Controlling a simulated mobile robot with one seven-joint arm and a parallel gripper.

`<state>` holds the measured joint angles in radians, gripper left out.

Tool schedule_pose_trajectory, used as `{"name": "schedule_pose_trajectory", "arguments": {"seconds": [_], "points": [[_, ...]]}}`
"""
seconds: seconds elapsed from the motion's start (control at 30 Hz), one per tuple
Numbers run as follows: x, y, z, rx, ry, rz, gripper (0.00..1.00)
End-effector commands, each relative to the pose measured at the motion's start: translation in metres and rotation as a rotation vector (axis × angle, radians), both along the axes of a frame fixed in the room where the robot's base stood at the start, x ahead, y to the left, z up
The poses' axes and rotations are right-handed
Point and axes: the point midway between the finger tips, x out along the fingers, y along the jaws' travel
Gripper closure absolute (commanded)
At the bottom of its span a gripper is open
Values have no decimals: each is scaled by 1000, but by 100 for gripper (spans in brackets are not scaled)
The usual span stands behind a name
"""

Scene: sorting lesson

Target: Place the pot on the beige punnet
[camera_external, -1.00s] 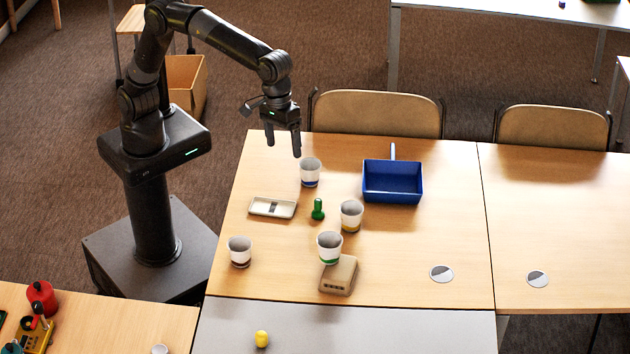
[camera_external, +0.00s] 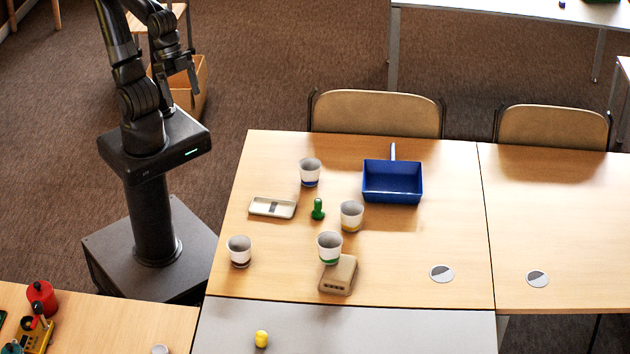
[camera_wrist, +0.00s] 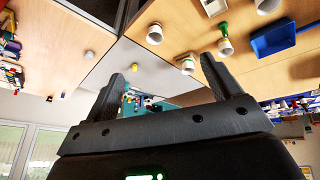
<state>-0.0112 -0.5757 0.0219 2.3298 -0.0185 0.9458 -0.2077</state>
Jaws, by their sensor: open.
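A white pot with a green band (camera_external: 329,246) appears to stand on the far end of a beige block-like punnet (camera_external: 340,277) with openings in its near side. Three similar white pots stand upright on the table: blue-banded (camera_external: 310,173), yellow-banded (camera_external: 351,216) and brown-banded (camera_external: 240,252). Which pot is meant is not clear from the pictures. My gripper (camera_external: 180,86) is up and back over the floor left of the table, open and empty, far from the pots. In the wrist view nothing is between its fingers (camera_wrist: 162,84).
A blue dustpan-like bin (camera_external: 392,190) is behind right. A yellow object (camera_external: 261,339) stands on the grey table. The right table is mostly clear.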

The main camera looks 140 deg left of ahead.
Motion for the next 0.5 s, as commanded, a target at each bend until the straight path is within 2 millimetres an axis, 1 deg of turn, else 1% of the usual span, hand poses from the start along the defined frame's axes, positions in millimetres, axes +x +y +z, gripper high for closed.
{"name": "schedule_pose_trajectory", "arguments": {"seconds": [0.03, 0.1, 0.2, 0.33, 0.5], "points": [[-15, -2, -7, 26, -16, -49, 17], [-30, -5, -16, 62, -29, -112, 17], [-44, -7, -26, 98, -44, -175, 17], [-52, -7, -33, 122, -51, -214, 17], [-53, -8, -34, 126, -51, -221, 17]]}}
